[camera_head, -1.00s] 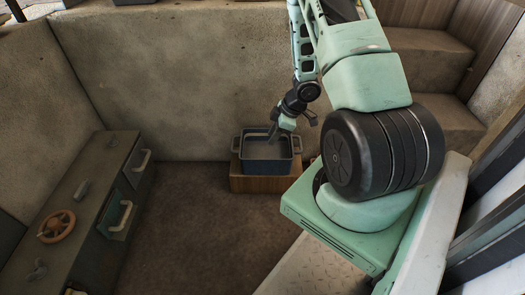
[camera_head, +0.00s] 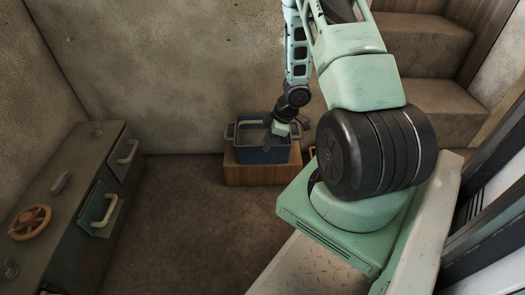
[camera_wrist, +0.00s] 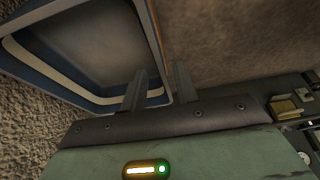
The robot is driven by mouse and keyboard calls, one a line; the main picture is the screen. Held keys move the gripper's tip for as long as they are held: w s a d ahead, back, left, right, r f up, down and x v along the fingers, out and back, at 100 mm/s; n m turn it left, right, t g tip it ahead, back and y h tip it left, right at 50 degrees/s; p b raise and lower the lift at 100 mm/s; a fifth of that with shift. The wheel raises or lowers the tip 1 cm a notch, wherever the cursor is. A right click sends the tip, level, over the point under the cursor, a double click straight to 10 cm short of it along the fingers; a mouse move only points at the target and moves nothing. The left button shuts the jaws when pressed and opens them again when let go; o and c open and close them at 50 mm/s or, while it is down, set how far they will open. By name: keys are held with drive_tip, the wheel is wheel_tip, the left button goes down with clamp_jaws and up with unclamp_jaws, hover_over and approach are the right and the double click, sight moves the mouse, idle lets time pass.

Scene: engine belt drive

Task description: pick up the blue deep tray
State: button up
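The blue deep tray (camera_head: 262,156) is an open rectangular bin with a handle at each end. It sits upright on a wooden block (camera_head: 262,174) against the back wall. My gripper (camera_head: 284,127) is at the tray's right end, pointing down. In the wrist view, the tray's rim (camera_wrist: 62,78) and grey inside fill the upper left. My gripper (camera_wrist: 158,88) shows two fingers apart, one over the tray's inside and one beyond its right wall, with that wall between them. I cannot tell whether either finger touches it.
A dark cabinet (camera_head: 68,205) with drawer handles stands at the left, with an orange-brown valve wheel (camera_head: 30,222) on top. Stone steps (camera_head: 425,50) rise at the back right. The brown floor (camera_head: 190,230) between cabinet and block is clear.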

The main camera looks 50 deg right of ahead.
sight(261, 152)
drive_tip(key=shift+b+x, duration=2.8)
drive_tip(key=shift+x, duration=0.1)
drive_tip(key=shift+r, duration=0.1)
drive_tip(key=shift+c, duration=0.3)
clamp_jaws()
drive_tip(key=shift+a, duration=0.1)
